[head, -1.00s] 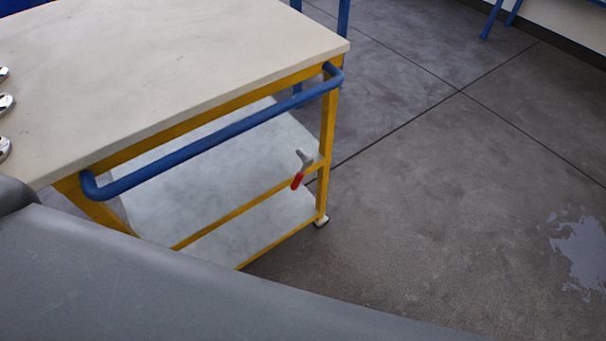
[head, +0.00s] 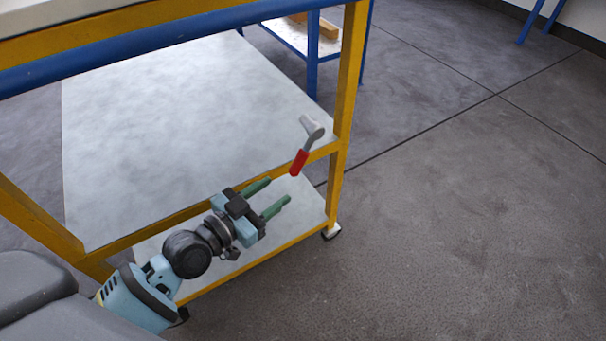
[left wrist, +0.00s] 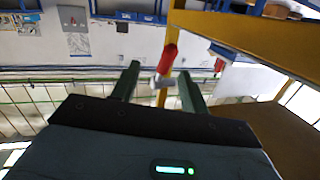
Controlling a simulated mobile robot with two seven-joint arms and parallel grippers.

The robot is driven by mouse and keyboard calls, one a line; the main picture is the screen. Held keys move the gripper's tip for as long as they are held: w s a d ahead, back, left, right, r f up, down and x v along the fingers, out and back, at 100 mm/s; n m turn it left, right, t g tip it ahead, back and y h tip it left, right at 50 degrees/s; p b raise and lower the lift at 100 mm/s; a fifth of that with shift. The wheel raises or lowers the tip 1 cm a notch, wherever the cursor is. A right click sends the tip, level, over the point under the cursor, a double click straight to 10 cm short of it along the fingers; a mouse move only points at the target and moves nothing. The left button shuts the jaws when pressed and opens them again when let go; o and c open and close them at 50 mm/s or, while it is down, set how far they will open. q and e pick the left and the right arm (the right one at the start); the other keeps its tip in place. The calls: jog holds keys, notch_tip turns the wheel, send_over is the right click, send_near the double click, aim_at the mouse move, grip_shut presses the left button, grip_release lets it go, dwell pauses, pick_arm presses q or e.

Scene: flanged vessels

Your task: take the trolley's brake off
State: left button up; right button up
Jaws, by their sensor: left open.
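The trolley (head: 342,100) has a yellow frame, grey shelves and a blue push bar (head: 150,42). Its brake lever (head: 306,146) is on the frame near the right post, with a grey pivot end at the top and a red grip pointing down and slightly left. My left gripper (head: 281,194) is open and empty, its green fingers pointing toward the lever from below left, apart from it. In the left wrist view the lever's red grip (left wrist: 168,59) shows between and beyond the two fingertips (left wrist: 160,78). My right gripper is not in view.
A small wheel (head: 331,231) is under the trolley's right post. A blue-legged stand (head: 313,60) with a wooden piece is behind the trolley. The floor (head: 470,210) to the right is clear.

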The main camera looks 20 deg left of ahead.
aim_at(294, 166)
pick_arm(q)
jog(key=shift+t+h, duration=0.3)
jog(key=x, duration=0.3)
jog(key=a+b+x, duration=0.1)
jog(key=x, duration=0.2)
jog(key=r+b+x, duration=0.1)
jog(key=x, duration=0.3)
jog(key=shift+w+a, duration=0.15)
jog(key=shift+w, duration=0.25)
jog(key=shift+c, duration=0.9)
jog(key=c, duration=0.5)
grip_shut()
